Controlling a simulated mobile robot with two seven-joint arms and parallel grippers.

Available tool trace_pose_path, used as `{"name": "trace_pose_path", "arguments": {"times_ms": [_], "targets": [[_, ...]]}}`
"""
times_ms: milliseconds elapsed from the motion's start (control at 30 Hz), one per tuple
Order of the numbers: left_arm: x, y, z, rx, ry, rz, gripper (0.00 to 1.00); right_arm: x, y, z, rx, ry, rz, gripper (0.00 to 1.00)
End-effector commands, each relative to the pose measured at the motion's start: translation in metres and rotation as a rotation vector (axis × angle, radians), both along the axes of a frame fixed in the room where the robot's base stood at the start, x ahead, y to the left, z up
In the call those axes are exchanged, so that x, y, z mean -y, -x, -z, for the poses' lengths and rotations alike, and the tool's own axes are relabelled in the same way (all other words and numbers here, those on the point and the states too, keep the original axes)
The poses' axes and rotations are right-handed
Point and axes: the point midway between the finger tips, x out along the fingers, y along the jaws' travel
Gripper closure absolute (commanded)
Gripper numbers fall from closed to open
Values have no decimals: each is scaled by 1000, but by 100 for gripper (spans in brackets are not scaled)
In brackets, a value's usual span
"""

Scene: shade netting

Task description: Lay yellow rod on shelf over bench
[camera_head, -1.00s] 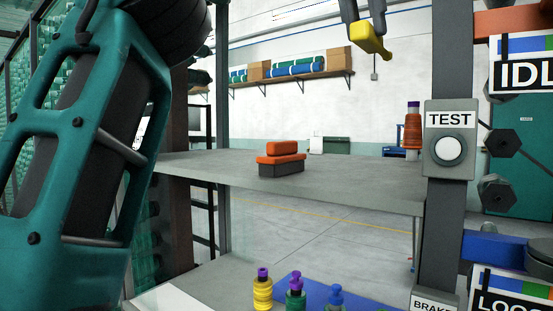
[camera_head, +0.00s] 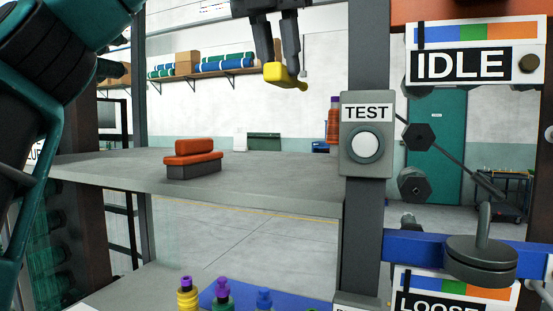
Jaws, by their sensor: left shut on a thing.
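The yellow rod (camera_head: 286,76) is near the top centre, seen partly end-on. My left gripper (camera_head: 277,62), with dark grey fingers, is shut on it and holds it in the air. The grey shelf (camera_head: 270,182) spans the left and middle of the view. The rod shows above the shelf's far right part in the picture, clearly apart from its surface. The bench (camera_head: 150,287) is below, at the bottom edge, mostly cut off. My right gripper is not in view.
An orange and dark block (camera_head: 192,158) sits on the shelf's left half; the right half is clear. A grey post with a TEST button box (camera_head: 366,135) stands at the shelf's right end. Several colourful bottles, one with a yellow body (camera_head: 187,295), stand on the bench.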

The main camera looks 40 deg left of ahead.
Motion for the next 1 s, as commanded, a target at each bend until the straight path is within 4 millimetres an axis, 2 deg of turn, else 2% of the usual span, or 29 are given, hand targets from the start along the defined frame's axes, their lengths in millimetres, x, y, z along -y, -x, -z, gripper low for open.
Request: {"name": "trace_pose_path", "arguments": {"times_ms": [500,767,1000], "targets": [[0,0,94,-2,1,1,100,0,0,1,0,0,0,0],[0,0,113,-1,1,1,100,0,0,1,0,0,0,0],[0,0,139,-3,1,1,100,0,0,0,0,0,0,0]]}}
